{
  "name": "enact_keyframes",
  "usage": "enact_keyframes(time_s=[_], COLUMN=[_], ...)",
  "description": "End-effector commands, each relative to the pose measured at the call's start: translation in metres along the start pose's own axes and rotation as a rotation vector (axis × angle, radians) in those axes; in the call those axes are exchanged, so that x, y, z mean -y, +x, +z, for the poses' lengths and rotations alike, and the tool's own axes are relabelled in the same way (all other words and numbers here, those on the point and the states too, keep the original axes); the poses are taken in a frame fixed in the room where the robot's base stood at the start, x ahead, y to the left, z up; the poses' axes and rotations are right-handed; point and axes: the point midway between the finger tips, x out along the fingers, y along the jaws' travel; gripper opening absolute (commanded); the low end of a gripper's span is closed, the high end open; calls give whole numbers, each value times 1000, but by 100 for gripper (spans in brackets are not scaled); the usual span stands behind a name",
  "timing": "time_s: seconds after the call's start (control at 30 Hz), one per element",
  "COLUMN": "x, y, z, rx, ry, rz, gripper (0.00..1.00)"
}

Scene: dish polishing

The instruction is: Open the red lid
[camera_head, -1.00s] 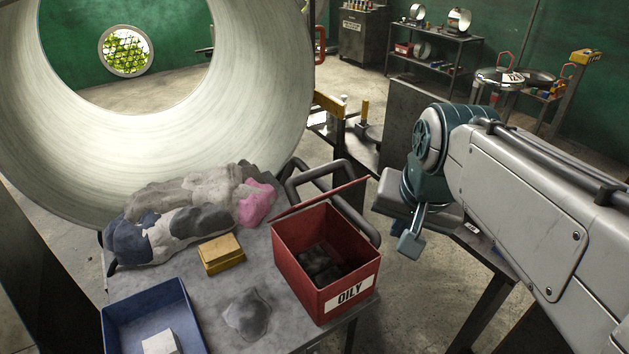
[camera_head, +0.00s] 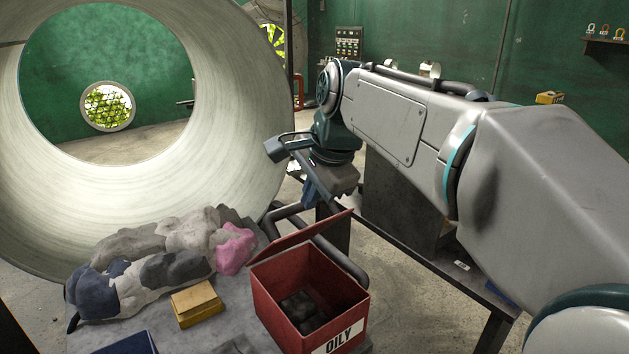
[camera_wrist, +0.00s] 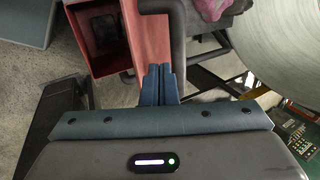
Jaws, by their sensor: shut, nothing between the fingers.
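The red box marked OILY (camera_head: 278,318) stands on the table with its top open and dark lumps inside. Its red lid (camera_head: 305,236) stands raised and tilted along the back edge, seen nearly edge-on. In the wrist view the box (camera_wrist: 88,35) is at upper left, and the lid (camera_wrist: 150,40) is a lighter red panel beside it. My gripper (camera_head: 310,194) is behind and above the lid, to the right. In the wrist view its blue fingers (camera_wrist: 158,70) are together and empty, overlapping the lid's lower end; I cannot tell whether they touch it.
A dark tubular handle (camera_head: 345,262) runs behind the box. Grey, blue and pink rags (camera_head: 165,255) and a yellow block (camera_head: 196,303) lie left of the box. A large pale metal dish (camera_head: 215,140) rises behind the table. A dark bench (camera_head: 440,258) is at right.

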Motion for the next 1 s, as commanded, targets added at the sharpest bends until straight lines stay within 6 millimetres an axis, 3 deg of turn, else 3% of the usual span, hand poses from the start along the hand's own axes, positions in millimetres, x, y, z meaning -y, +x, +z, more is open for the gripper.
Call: enact_keyframes(time_s=[0.13, 0.33, 1.0], x=[0, 0, 6], y=[24, 40, 37], z=[0, 0, -8], rx=[1, 0, -7], ry=[0, 0, 14], rz=[2, 0, 37], gripper=[0, 0, 0])
